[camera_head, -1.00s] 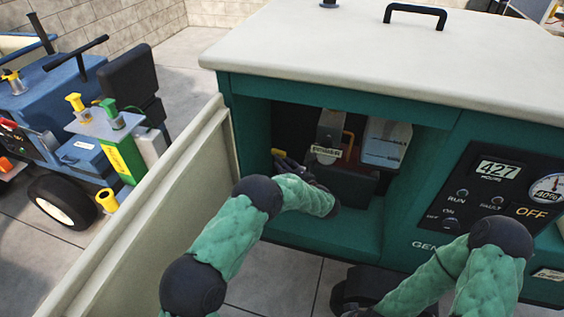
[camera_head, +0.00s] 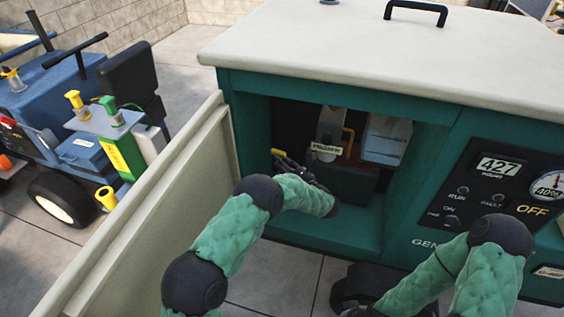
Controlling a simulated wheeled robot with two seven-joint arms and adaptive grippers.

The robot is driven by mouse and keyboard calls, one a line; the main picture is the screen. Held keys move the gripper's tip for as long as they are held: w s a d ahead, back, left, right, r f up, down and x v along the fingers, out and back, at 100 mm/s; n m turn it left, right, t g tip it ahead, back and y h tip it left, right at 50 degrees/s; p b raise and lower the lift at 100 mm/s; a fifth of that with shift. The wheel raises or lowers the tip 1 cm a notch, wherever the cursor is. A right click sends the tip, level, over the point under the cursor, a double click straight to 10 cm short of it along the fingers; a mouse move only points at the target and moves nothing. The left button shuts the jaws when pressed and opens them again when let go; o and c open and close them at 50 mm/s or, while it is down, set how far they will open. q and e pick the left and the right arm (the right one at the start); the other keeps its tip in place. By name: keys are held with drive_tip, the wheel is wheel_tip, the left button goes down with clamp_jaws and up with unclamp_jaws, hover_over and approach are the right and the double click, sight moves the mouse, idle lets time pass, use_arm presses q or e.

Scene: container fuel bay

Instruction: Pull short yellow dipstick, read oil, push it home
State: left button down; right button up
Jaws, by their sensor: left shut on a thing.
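My left gripper (camera_head: 283,160) is inside the open bay of the green generator (camera_head: 250,215), at the bay's left side. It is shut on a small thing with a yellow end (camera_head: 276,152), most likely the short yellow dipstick. The gripper and its shadow hide most of that thing, so I cannot tell how far it is out of its tube, and no oil mark can be read. An orange loop handle (camera_head: 348,139) stands farther right in the bay, apart from the gripper.
A labelled grey part (camera_head: 327,128) and a pale box (camera_head: 387,139) sit inside the bay. The open cream door (camera_head: 150,215) stands left of my left arm. A gauge panel (camera_head: 497,190) is to the right. A blue machine with yellow and green caps stands far left.

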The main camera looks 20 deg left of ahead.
use_arm(q)
drive_tip(key=shift+f, duration=2.35)
drive_tip(key=c, duration=0.9)
unclamp_jaws()
drive_tip(key=shift+o, duration=0.2)
drive_tip(key=shift+s+d, duration=0.1)
drive_tip(key=v, duration=1.1)
drive_tip(key=shift+s+d, duration=0.25)
drive_tip(key=shift+d, duration=0.1)
drive_tip(key=shift+f, duration=0.1)
